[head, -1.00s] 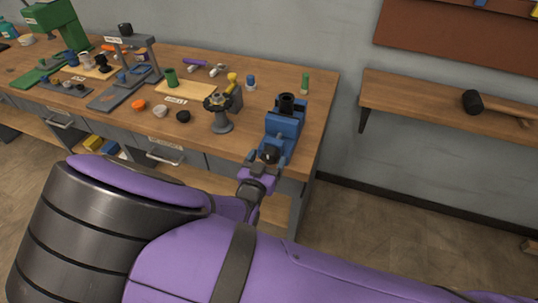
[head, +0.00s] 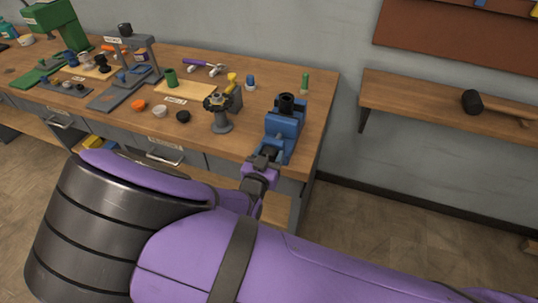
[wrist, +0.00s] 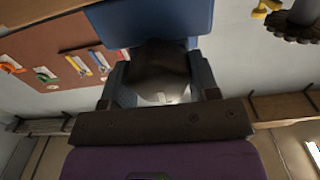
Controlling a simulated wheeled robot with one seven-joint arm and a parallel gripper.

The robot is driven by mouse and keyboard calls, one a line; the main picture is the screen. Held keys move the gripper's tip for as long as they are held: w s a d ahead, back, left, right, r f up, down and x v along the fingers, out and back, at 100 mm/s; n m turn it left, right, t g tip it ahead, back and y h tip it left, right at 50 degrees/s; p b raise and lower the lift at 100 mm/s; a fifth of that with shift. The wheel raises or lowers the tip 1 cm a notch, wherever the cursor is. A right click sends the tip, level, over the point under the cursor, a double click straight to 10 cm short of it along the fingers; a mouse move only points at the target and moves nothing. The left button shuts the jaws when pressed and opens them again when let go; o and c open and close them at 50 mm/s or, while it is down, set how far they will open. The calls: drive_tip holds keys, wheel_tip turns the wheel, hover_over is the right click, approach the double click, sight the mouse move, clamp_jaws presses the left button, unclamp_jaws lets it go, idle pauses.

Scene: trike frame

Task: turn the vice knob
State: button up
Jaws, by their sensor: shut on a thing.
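The blue vice (head: 285,124) stands at the right front corner of the wooden workbench, with a dark cylinder on top. Its dark rounded knob (wrist: 160,70) faces the front edge, below the blue body in the wrist view. My gripper (head: 264,160) is at the knob, shut on it, with one finger on each side in the wrist view (wrist: 158,80). In the head view the knob is mostly hidden by the gripper.
A grey stand with a black handwheel (head: 220,115) is left of the vice. A green cylinder (head: 305,83) stands behind it. A wall shelf (head: 430,108) with a mallet (head: 473,101) is to the right. The floor before the bench's right end is clear.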

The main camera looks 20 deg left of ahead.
drive_tip(key=shift+m, duration=0.4)
drive_tip(key=m, duration=0.3)
drive_tip(key=shift+m, duration=0.4)
drive_tip(key=m, duration=0.4)
drive_tip(key=shift+d+m, duration=0.1)
drive_tip(key=shift+m, duration=0.2)
drive_tip(key=m, duration=0.4)
drive_tip(key=shift+f, duration=0.1)
drive_tip(key=shift+f+m, duration=0.1)
drive_tip(key=shift+m, duration=2.1)
drive_tip(key=o, duration=0.9)
drive_tip(key=shift+d, duration=0.1)
